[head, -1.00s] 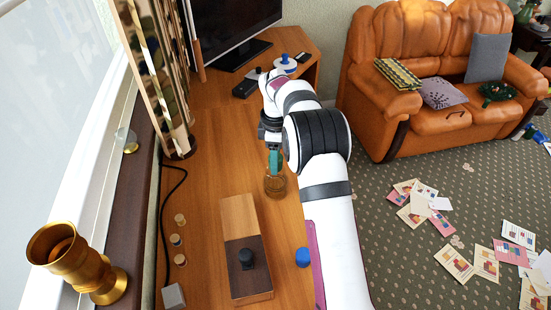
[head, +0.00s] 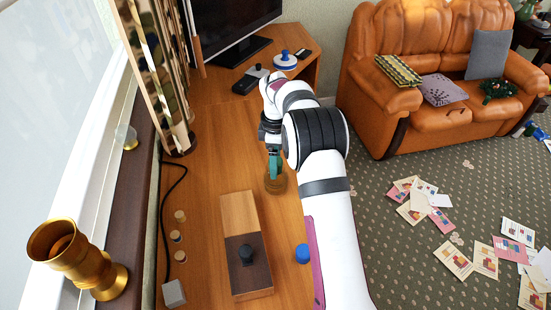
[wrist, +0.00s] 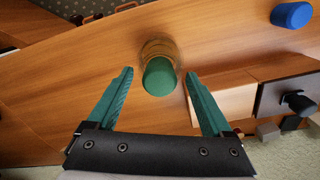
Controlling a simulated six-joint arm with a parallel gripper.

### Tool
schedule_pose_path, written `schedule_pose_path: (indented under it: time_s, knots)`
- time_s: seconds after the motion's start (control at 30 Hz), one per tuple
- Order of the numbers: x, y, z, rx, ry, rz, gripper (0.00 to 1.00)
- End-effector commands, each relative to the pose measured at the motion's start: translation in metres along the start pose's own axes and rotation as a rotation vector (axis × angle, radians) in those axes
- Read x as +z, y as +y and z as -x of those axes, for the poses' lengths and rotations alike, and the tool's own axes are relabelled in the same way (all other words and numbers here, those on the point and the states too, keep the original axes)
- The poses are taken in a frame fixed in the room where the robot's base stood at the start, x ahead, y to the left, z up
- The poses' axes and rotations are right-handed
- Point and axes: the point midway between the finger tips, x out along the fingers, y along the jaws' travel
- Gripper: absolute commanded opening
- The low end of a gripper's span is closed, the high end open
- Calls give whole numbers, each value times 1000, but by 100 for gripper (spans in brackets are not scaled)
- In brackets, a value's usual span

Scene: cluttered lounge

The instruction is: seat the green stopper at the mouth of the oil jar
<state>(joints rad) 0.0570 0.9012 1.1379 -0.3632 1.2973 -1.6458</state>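The green stopper (wrist: 160,77) shows in the wrist view as a short green cylinder at the mouth of the glass oil jar (wrist: 158,46). The jar's rim shows beyond it; I cannot tell how deep the stopper sits. My gripper (wrist: 159,73) is open, its two teal fingers spread either side of the stopper with gaps, touching neither side. In the head view my gripper (head: 274,172) is just over the jar (head: 275,187), which stands on the wooden cabinet top. The stopper is hidden there by the fingers.
A two-tone wooden box (head: 240,207) with a dark knob (head: 246,254) lies nearer me. A blue cylinder (head: 302,253) stands right of it. Several small corks (head: 177,236) and a black cable (head: 167,200) lie left. The television (head: 235,30) stands at the back.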

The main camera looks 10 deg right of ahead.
Motion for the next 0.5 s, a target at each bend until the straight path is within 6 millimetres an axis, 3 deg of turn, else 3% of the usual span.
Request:
schedule_pose_path:
  time_s: [0.27,0.37,0.5]
  knots:
    - [0,0,2,1,0,0,84]
    - [0,1,13,2,0,0,84]
    - [0,1,47,4,0,-1,84]
